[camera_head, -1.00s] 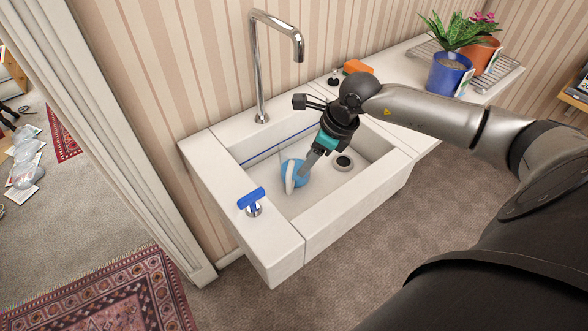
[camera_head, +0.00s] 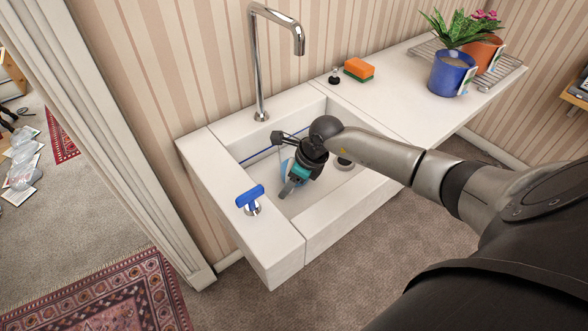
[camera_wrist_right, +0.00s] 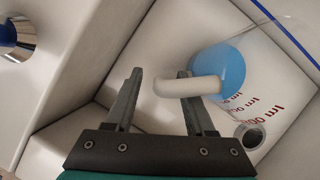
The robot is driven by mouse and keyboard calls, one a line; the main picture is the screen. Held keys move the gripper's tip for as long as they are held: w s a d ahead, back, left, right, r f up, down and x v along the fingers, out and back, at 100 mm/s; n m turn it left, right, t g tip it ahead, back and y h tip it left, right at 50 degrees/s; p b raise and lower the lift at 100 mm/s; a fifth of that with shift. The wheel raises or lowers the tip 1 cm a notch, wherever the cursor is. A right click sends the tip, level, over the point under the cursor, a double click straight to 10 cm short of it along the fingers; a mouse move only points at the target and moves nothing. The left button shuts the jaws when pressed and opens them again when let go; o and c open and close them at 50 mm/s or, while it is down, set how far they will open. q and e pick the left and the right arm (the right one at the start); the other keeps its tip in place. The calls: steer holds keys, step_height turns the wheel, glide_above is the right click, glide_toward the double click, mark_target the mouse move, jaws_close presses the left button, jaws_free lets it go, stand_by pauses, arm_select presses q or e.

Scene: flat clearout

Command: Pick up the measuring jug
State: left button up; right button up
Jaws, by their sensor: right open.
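The measuring jug (camera_head: 286,166) is in the sink, mostly hidden behind my right gripper in the head view. In the right wrist view the jug (camera_wrist_right: 220,70) shows a round blue part, a pale handle and red markings beside it; its full outline is hard to make out. My right gripper (camera_head: 291,189) is inside the sink, pointing down. In the right wrist view its jaws (camera_wrist_right: 162,88) are open, with the end of the handle between them. The handle overlaps the right finger; contact cannot be told. My left gripper is out of view.
The white sink (camera_head: 270,262) has walls close around the gripper. A tall tap (camera_head: 258,70) stands behind it, and a blue-handled valve (camera_head: 250,197) is on the left rim. A sponge (camera_head: 358,70) and potted plants (camera_head: 450,72) are on the counter. A drain (camera_wrist_right: 251,135) is near the jug.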

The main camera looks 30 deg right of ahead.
steer(key=shift+c, duration=0.4)
jaws_close()
stand_by(1.0)
